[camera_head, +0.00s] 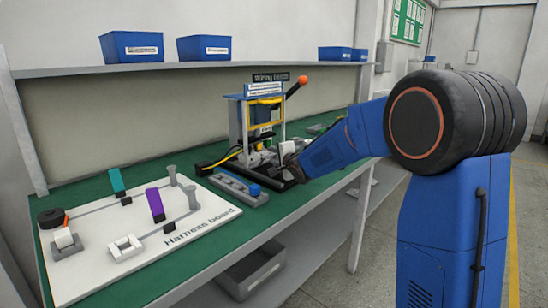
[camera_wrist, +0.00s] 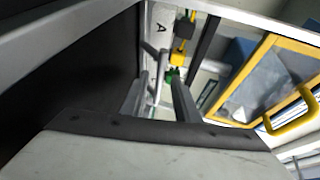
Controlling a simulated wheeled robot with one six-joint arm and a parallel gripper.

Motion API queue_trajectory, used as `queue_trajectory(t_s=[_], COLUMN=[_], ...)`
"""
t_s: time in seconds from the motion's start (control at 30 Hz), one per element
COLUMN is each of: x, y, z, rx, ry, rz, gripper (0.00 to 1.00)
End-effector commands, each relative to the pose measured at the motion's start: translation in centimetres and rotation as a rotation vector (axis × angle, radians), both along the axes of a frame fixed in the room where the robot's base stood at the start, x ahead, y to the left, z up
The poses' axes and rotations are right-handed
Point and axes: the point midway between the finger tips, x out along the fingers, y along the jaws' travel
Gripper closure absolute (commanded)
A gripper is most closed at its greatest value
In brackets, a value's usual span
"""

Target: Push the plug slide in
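My gripper (camera_head: 290,170) is low over the bench, in front of the test station (camera_head: 262,115) with its yellow-framed window, and partly hidden by its own dark parts. In the wrist view the yellow-framed door (camera_wrist: 265,80) with its yellow handle fills the right side. A small yellow plug-like part (camera_wrist: 179,52) with a black top and a green piece (camera_wrist: 172,76) show beyond the grey bars in the middle. I cannot tell for sure which part is the plug slide, or whether my fingers touch it. A grey fixture with a blue knob (camera_head: 254,189) lies left of my gripper.
The white harness board (camera_head: 100,270) with posts and teal and purple clips covers the bench's left part. An orange-tipped lever (camera_head: 302,80) rises from the station. Blue bins (camera_head: 131,47) stand on the shelf above. A grey bin (camera_head: 252,270) sits below the bench.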

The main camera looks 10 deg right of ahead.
Motion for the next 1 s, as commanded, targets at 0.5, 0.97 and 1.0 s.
queue_trajectory(t_s=[0.5, 0.97, 1.0], x=[-4.4, -11.8, -12.4], y=[-1.1, -2.8, -2.9], z=[1.0, 2.5, 2.6], rx=[-0.001, -0.001, -0.001], ry=[-0.001, -0.001, -0.001], rz=[-0.001, -0.001, -0.001], gripper=[0.71, 0.71, 0.71])
